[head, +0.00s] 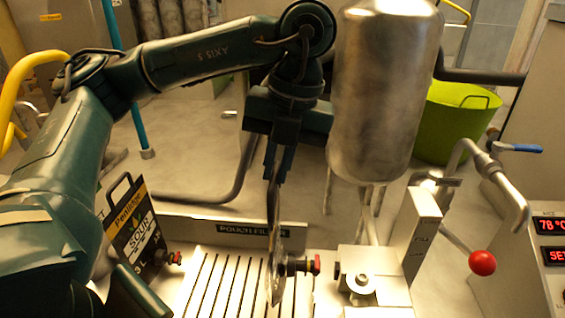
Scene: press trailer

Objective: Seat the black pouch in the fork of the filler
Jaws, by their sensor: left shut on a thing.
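My left gripper (280,172) is shut on the top of a thin pouch (274,228), which hangs nearly edge-on. Its edge looks silvery grey and its face is turned away, so I cannot tell its colour surely. Its spout with a red cap (316,264) points right, towards the filler (375,278), with a gap between them. The fork is hard to make out on the filler's left side. Another pouch, black with a "SOUR" label (138,232), stands at the left with a red-capped spout. My right gripper is out of view.
A slotted metal tray (222,285) lies below the held pouch, with a "POUCH FILLER" sign (248,230) behind. A steel tank (385,90) hangs above right. A red-knobbed lever (482,263) and a blue-handled tap (517,148) stand at the right.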

